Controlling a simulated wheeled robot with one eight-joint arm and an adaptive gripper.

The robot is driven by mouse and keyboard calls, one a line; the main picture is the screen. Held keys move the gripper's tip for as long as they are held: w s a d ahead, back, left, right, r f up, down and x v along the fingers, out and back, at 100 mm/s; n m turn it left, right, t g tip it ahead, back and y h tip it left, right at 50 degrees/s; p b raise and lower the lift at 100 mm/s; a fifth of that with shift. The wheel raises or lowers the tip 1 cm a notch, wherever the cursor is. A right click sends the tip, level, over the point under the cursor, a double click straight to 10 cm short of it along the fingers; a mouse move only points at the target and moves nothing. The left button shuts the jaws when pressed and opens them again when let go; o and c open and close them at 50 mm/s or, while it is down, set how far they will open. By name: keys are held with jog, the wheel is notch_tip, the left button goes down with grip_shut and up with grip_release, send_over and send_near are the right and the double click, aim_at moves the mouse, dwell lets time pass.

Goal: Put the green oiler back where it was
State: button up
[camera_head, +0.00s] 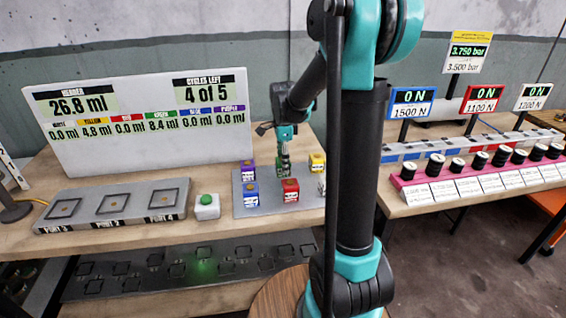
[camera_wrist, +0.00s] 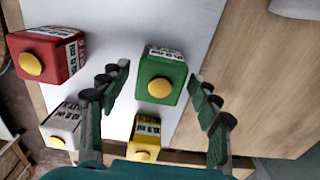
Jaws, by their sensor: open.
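The green oiler (camera_wrist: 160,76) is a green cube with a yellow round cap and a printed label. It stands on the pale tray (camera_wrist: 196,30), which also shows in the head view (camera_head: 245,212). My gripper (camera_wrist: 158,84) is open, with one finger on each side of the green oiler. I see no clear contact between the fingers and the oiler. In the head view my gripper (camera_head: 284,166) points down over the tray, and I cannot clearly tell the green oiler from the fingers there.
Purple (camera_head: 248,172), blue (camera_head: 251,193), red (camera_head: 290,190) and yellow (camera_head: 317,162) oilers stand around it on the tray. A white oiler (camera_wrist: 60,128) shows in the wrist view. A green button (camera_head: 206,200) and a port block (camera_head: 112,206) are at left. A display board (camera_head: 150,145) stands behind.

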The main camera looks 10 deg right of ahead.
notch_tip(320, 180, up, 12)
dwell(0.5)
jog(key=shift+f, duration=0.1)
